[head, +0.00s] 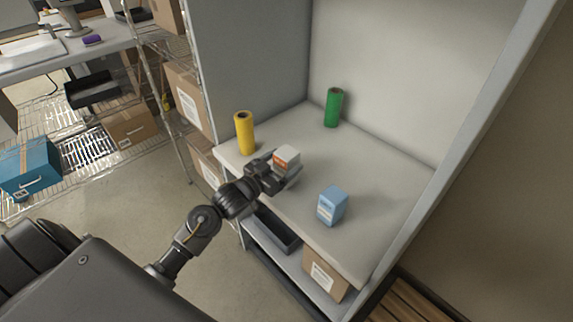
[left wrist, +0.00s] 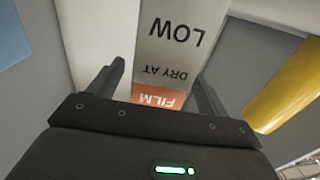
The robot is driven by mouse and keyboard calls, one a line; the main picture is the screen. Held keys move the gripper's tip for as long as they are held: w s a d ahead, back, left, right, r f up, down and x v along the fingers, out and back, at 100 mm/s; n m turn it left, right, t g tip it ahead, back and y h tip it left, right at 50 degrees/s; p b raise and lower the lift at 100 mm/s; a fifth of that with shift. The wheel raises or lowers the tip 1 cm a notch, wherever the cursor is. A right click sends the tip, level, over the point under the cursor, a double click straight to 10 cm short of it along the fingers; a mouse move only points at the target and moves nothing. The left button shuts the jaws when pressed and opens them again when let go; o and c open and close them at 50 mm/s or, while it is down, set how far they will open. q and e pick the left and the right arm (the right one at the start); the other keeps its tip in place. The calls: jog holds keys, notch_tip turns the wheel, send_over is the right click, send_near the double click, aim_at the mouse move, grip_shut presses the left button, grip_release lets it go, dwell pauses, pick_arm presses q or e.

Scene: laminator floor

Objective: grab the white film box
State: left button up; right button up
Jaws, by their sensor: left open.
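The white film box (head: 287,160), with an orange label band, stands on the shelf top near its front left part. In the left wrist view the film box (left wrist: 170,45) shows the words LOW, DRY AT and FILM upside down. My left gripper (head: 277,172) is at the near side of the box. In the left wrist view its two fingers (left wrist: 158,88) are apart, one on each side of the box's lower orange end. I cannot tell whether either finger touches it. My right gripper is not in view.
A yellow roll (head: 244,133) stands left of the box, a green roll (head: 333,107) behind it, and a blue box (head: 332,205) to its right. Grey panels enclose the shelf top (head: 385,180) at the left and back. A black tray (head: 272,229) and cardboard box (head: 326,274) sit below.

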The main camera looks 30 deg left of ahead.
pick_arm(q)
jog(key=shift+x, duration=0.85)
jog(key=shift+s, duration=0.1)
jog(key=shift+c, duration=0.2)
jog(key=c, duration=1.2)
